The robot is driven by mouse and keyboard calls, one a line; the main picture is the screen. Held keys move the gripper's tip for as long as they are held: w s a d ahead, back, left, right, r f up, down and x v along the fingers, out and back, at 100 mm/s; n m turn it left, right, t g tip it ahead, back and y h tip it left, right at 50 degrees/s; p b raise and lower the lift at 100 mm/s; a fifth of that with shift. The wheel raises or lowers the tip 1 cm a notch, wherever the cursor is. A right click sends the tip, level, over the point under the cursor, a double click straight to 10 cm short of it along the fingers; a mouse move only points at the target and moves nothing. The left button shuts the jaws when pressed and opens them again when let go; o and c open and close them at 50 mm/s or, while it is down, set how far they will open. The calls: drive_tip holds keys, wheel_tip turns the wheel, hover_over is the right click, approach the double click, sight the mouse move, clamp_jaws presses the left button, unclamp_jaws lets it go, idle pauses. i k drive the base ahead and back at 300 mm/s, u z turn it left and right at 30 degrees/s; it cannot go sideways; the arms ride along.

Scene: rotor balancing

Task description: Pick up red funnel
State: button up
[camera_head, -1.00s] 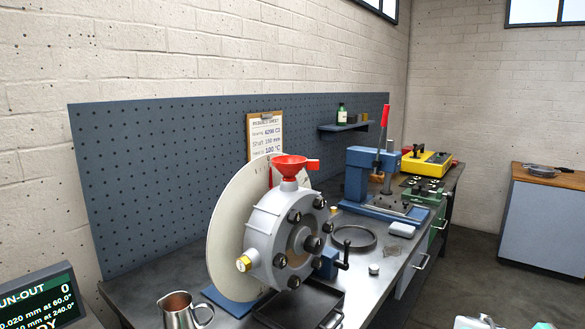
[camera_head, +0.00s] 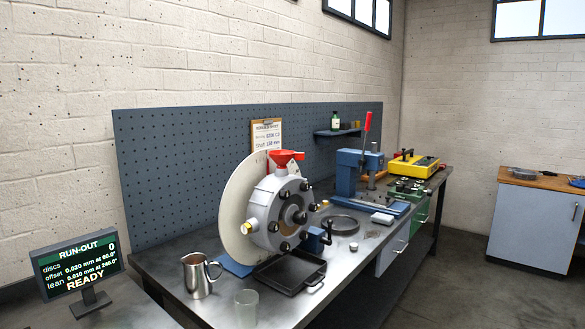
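The red funnel (camera_head: 286,156) sits upright on top of the grey round housing (camera_head: 270,212), with its wide mouth up and a tab sticking out to the right. The housing has several black knobs on its face and a brass plug on its left side. A large pale disc (camera_head: 232,205) stands behind the housing. My gripper is not in view.
A steel jug (camera_head: 198,276) and a clear glass (camera_head: 246,308) stand on the workbench (camera_head: 170,262) in front. A black tray (camera_head: 289,273) lies below the housing. A run-out display (camera_head: 78,266) stands at left. A blue press (camera_head: 352,172) stands farther back. Floor at right is clear.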

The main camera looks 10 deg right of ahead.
sight(280, 156)
drive_tip(key=k, duration=0.25)
drive_tip(key=z, duration=1.2)
drive_tip(key=i, duration=0.85)
drive_tip(key=u, duration=1.85)
